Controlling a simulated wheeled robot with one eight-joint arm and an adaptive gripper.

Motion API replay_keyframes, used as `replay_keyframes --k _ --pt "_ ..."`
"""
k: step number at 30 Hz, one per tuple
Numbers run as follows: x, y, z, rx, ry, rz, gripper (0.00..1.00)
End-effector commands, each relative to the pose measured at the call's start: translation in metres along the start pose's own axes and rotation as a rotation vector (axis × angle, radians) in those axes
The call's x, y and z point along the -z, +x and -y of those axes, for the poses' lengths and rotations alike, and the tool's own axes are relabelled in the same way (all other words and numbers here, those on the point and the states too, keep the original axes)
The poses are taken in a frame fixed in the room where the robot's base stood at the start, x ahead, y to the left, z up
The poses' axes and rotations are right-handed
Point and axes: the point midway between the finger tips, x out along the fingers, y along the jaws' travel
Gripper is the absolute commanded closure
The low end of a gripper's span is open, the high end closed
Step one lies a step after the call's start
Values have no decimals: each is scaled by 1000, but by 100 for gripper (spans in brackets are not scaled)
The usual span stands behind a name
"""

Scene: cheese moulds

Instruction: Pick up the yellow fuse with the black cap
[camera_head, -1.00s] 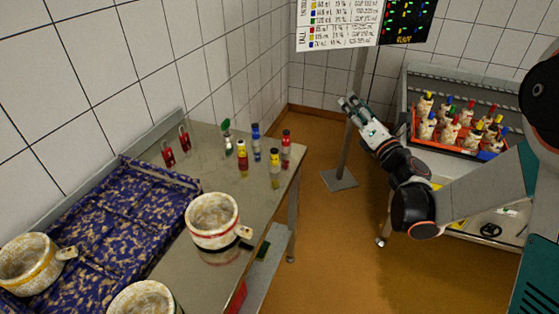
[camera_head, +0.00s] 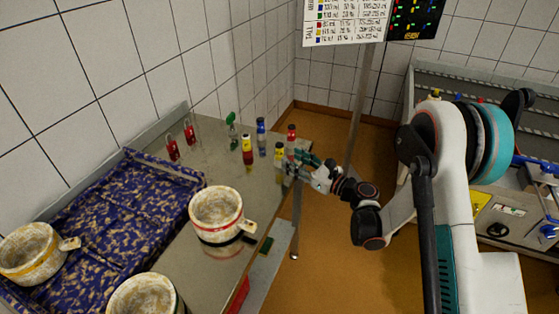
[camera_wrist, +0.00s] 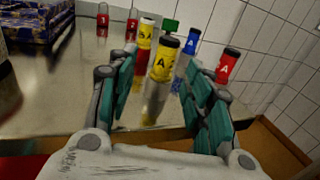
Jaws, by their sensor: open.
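The yellow fuse with the black cap (camera_head: 279,153) stands upright near the right edge of the steel table. In the wrist view this yellow fuse (camera_wrist: 163,62) carries a letter A and appears between my two fingers, slightly beyond them. My gripper (camera_head: 294,162) is at the table edge, just right of the fuse. In the wrist view my gripper (camera_wrist: 158,78) is open with nothing held. I cannot tell whether a finger touches the fuse.
A red fuse (camera_head: 291,140), a blue fuse (camera_head: 261,137) and a yellow-and-red one (camera_head: 247,150) stand close by. A green-topped item (camera_head: 231,124) is behind. A white mould (camera_head: 216,205) stands in front on the steel table (camera_head: 190,255).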

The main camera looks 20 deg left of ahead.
Motion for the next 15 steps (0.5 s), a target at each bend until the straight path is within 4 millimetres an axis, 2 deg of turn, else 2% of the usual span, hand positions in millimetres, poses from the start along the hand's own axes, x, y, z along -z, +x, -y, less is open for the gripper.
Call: replay_keyframes --k 3,10,15 --pt "1 15 0 0 1 0 54" --pt "1 30 2 0 1 1 54" --pt "2 55 7 -1 1 1 54"
